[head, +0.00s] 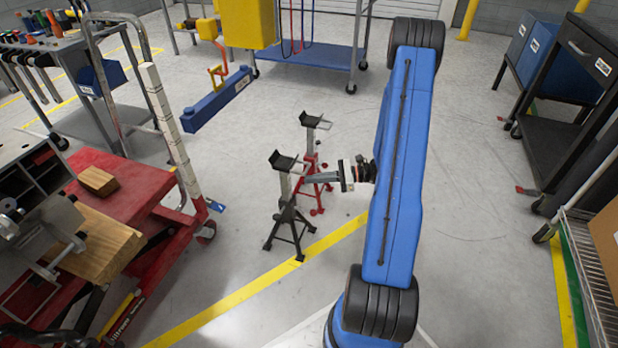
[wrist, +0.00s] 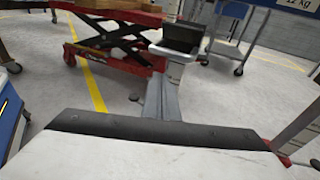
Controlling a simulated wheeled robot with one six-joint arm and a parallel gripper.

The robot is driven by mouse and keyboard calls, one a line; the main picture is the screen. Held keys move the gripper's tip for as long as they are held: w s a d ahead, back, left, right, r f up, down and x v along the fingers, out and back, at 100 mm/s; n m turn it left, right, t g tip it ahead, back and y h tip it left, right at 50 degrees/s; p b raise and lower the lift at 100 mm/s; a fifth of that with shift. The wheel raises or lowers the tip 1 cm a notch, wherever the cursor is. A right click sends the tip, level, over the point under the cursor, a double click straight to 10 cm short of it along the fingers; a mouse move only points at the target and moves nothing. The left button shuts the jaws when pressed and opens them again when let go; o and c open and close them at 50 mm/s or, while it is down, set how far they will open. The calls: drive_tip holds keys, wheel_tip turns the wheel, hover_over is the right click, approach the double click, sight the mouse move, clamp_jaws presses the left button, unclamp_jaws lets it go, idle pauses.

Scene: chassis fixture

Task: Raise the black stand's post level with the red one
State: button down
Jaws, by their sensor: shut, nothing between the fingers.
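The black stand (head: 289,222) stands upright on the floor with a grey post (head: 285,187) and a black saddle (head: 284,161) on top. The red stand (head: 307,165) is just behind and to its right, with its own black saddle (head: 313,121). I cannot tell exactly how the two heights compare. My gripper (head: 306,179) is shut and empty, reaching in from the right beside the black stand's post, below its saddle. In the wrist view the grey fingers (wrist: 163,86) point at the post (wrist: 175,74) under the saddle (wrist: 182,38). Contact is unclear. Part of the red stand (wrist: 296,132) shows at right.
A red lift cart (head: 135,195) with wooden blocks stands at left. A blue hoist beam (head: 215,100) hangs behind the stands. A blue bench (head: 305,53) stands at the back, and dark carts (head: 570,110) at right. Floor (head: 300,300) in front is clear.

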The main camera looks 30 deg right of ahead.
drive_tip(key=s+d, duration=0.4)
drive_tip(key=s, duration=0.1)
drive_tip(key=shift+s+d, duration=0.15)
drive_tip(key=shift+s, duration=0.15)
idle(0.4)
drive_tip(key=s+a+r+n+g+h, duration=0.2)
drive_tip(key=s+a+r+n+g, duration=0.3)
drive_tip(key=a+r, duration=0.35)
drive_tip(key=s+a+r+n+g+h, duration=0.2)
drive_tip(key=a+r+n+g, duration=0.2)
drive_tip(key=a+r+n, duration=0.4)
drive_tip(key=s+a+r+n+t+h, duration=0.2)
drive_tip(key=s+r+n+h, duration=0.3)
drive_tip(key=s+r, duration=0.2)
drive_tip(key=s+a+r+n+t+h, duration=0.2)
drive_tip(key=s+r+n+t+h, duration=0.1)
drive_tip(key=s+r+n, duration=0.3)
drive_tip(key=shift+s+a+r+h, duration=0.4)
drive_tip(key=shift+s+r+h, duration=0.55)
drive_tip(key=shift+s, duration=0.6)
idle(1.7)
